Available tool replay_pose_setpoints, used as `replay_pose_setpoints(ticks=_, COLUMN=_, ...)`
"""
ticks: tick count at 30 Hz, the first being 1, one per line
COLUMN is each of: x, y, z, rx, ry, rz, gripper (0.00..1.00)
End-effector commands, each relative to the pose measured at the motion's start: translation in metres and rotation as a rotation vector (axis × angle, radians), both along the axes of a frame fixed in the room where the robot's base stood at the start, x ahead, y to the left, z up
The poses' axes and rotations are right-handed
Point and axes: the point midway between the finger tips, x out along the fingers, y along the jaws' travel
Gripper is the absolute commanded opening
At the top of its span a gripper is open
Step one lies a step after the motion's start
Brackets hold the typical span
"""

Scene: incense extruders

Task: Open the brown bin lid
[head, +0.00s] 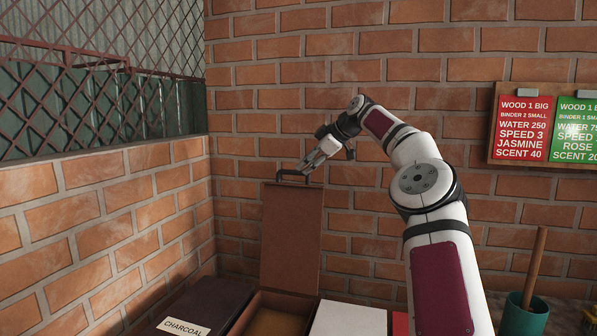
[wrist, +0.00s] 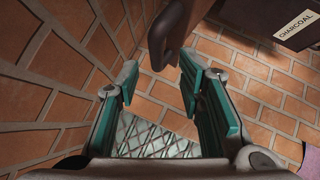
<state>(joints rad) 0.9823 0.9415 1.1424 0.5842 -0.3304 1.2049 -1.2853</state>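The brown bin lid (head: 290,240) stands upright in the head view, raised from the brown bin (head: 250,312) at the bottom of the picture. The bin's mouth is uncovered and something tan shows inside. A dark handle (head: 292,174) sits at the lid's top edge. My gripper (head: 309,168) is beside this handle, at its upper right. In the wrist view my gripper (wrist: 160,82) has its two teal fingers spread apart with nothing clamped between them. The handle (wrist: 163,50) shows just beyond the fingertips, in line with the gap. Whether a finger touches it I cannot tell.
A dark bin labelled CHARCOAL (head: 205,308) is left of the brown bin, and a white-topped bin (head: 348,318) is right of it. Brick walls (head: 260,130) stand close behind and at left. A teal pot (head: 524,315) with a wooden stick is at lower right.

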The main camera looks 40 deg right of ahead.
Motion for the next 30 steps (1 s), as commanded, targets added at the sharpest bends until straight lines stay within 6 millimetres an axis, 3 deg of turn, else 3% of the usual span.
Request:
replay_pose_setpoints(ticks=9, x=-0.033, y=-0.010, z=0.028, rx=-0.001, ry=0.001, rz=0.000, gripper=0.35)
replay_pose_setpoints(ticks=30, x=-0.036, y=-0.006, z=0.032, rx=-0.002, ry=0.004, rz=0.003, gripper=0.35)
